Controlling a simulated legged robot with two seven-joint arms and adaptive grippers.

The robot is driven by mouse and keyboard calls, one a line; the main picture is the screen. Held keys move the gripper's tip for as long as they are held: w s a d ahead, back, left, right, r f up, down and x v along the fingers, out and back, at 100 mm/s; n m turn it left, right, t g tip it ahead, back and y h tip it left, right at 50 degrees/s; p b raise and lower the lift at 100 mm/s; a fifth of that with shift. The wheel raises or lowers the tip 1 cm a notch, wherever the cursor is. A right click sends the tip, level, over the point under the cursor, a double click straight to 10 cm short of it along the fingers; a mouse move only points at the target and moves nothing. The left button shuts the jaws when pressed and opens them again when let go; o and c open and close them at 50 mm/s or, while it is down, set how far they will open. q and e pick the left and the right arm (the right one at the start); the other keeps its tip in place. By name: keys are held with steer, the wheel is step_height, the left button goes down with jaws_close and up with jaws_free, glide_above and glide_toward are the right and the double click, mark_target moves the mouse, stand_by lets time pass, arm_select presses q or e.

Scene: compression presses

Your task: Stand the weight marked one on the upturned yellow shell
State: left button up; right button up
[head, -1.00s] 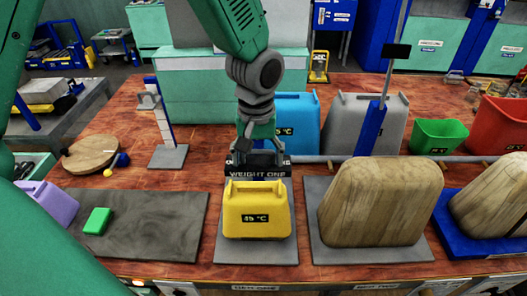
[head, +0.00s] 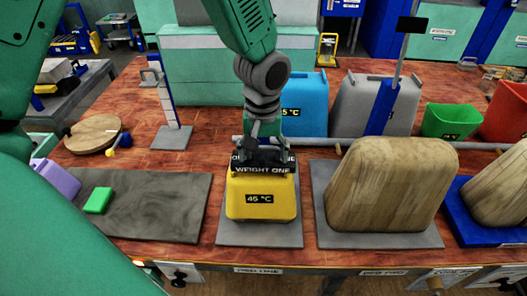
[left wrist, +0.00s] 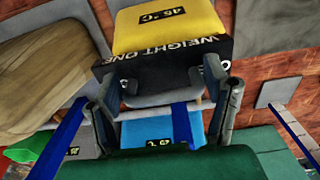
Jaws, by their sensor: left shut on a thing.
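The weight marked one (head: 264,169) is a black block with white lettering. My left gripper (head: 263,152) is shut on it from behind and above. The upturned yellow shell (head: 262,200), marked 45 °C, stands on a grey plate, and the weight covers its top edge. I cannot tell whether they touch. In the left wrist view the weight (left wrist: 180,62) lies between the fingers of my left gripper (left wrist: 165,88), beside the yellow shell (left wrist: 165,22). My right gripper is not in view.
A wooden block-like form (head: 390,185) stands close to the right. Blue (head: 304,105) and grey (head: 357,105) shells stand behind, with a grey bar (head: 325,144) in front. A green block (head: 98,200) lies on the dark mat (head: 160,205) at left. A blue-and-white post stand (head: 168,110) is behind the mat.

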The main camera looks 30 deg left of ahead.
arm_select(q)
steer(key=shift+a+f, duration=0.25)
steer(key=shift+a, duration=0.4)
steer(key=shift+d+f, duration=0.2)
steer(key=shift+d, duration=0.3)
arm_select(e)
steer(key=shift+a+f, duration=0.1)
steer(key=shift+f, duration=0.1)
arm_select(q)
steer(key=shift+a+f+b, duration=0.35)
steer(key=shift+a, duration=0.05)
steer(key=o, duration=1.8)
steer(key=shift+d, duration=0.1)
steer(key=shift+c, duration=0.2)
steer(key=shift+s+d, duration=0.1)
steer(key=shift+d, duration=0.1)
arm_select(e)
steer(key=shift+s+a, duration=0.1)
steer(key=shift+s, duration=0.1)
